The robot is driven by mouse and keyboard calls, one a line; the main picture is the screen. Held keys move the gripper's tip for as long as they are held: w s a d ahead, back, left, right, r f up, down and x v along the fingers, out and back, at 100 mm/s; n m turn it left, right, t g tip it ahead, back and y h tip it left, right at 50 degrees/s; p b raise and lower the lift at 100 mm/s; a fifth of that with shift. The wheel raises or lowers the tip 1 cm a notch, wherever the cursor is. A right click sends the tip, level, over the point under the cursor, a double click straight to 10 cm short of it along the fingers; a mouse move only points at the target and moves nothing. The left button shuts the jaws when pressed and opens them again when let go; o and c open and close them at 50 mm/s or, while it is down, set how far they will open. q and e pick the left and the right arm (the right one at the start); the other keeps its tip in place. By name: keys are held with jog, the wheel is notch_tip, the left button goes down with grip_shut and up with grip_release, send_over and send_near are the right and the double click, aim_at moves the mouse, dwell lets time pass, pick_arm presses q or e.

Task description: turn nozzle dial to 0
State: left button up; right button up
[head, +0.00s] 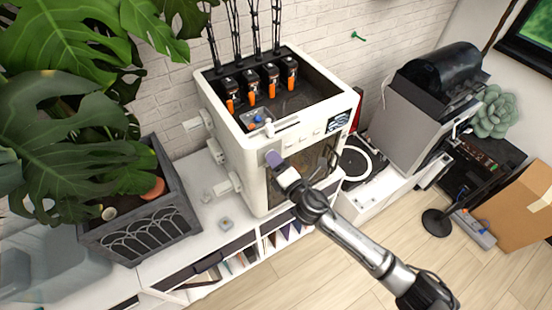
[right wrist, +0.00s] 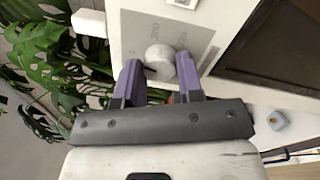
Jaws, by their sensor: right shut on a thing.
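The nozzle dial (right wrist: 159,54) is a round, pale grey knob on a grey marked plate (right wrist: 136,28) on the front of the white printer (head: 228,125). In the right wrist view it sits between the two purple fingers of my right gripper (right wrist: 158,66), which is shut on it. Numbers are printed on the plate above the dial, small and hard to read. In the head view my right gripper (head: 274,160) reaches the printer's front left part and hides the dial. I cannot tell which number the dial points to. My left gripper is not in view.
Four black tool heads with orange tips (head: 251,92) stand in the printer's open top. A large plant in a grey planter (head: 145,224) is at the left. A turntable (head: 358,164) and a grey machine (head: 410,105) stand at the right. A small pale item (head: 226,223) lies on the white shelf.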

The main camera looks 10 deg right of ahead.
jog(key=shift+n+p, duration=0.3)
jog(key=shift+n, duration=0.9)
jog(key=o, duration=0.9)
jog(key=shift+b+v, duration=1.2)
jog(key=shift+v, duration=5.65)
jog(key=shift+r, duration=0.1)
